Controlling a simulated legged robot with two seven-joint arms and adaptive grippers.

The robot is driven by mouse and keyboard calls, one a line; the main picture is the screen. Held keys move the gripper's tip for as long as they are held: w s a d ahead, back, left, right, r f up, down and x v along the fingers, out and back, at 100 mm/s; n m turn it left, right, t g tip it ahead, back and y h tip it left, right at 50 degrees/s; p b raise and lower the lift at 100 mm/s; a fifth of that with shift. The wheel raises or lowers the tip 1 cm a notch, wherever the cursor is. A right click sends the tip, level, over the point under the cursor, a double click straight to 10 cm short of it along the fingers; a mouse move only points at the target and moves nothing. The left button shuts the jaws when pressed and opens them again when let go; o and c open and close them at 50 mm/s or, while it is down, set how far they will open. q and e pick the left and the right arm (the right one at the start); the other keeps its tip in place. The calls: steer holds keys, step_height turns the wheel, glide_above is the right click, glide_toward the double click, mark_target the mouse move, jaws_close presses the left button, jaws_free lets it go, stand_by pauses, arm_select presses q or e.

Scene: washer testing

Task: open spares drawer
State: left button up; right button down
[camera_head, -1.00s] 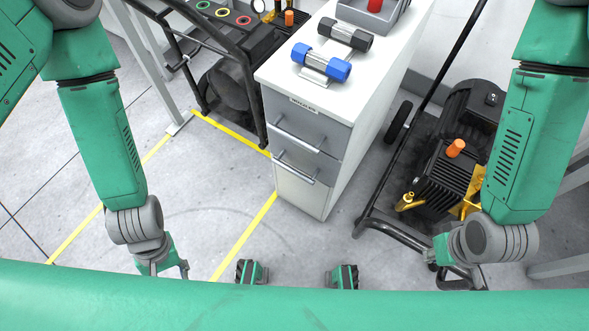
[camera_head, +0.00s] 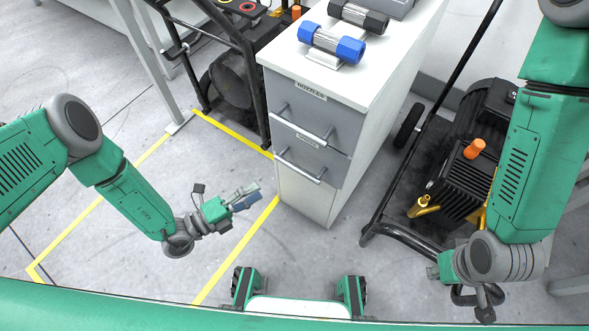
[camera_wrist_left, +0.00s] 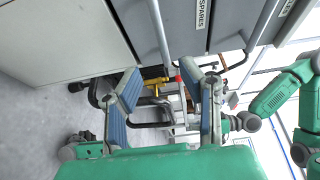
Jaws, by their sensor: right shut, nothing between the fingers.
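The spares drawer (camera_head: 305,153) is the lower grey drawer of the white cabinet, below the one labelled NOZZLES. It looks closed. Its bar handle (camera_head: 300,166) runs across the front. In the left wrist view the SPARES label (camera_wrist_left: 203,14) and the handle (camera_wrist_left: 159,28) are at the top. My left gripper (camera_head: 250,194) is open and empty, left of the cabinet front and apart from the handle. Its two spread fingers show in the left wrist view (camera_wrist_left: 168,80). My right gripper (camera_head: 438,270) is shut and empty at the lower right, away from the cabinet.
The nozzles drawer handle (camera_head: 302,131) lies just above. A blue-ended part (camera_head: 332,43) and a black-ended part (camera_head: 358,16) sit on the cabinet top (camera_head: 390,60). A black pump cart (camera_head: 460,175) stands right. A dark framed machine (camera_head: 235,85) stands behind left. Floor before the cabinet is clear.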

mark_target(297, 168)
arm_select(q)
steer(key=b+x, duration=0.3)
steer(key=x, duration=1)
steer(key=shift+s+d, duration=0.1)
jaws_close()
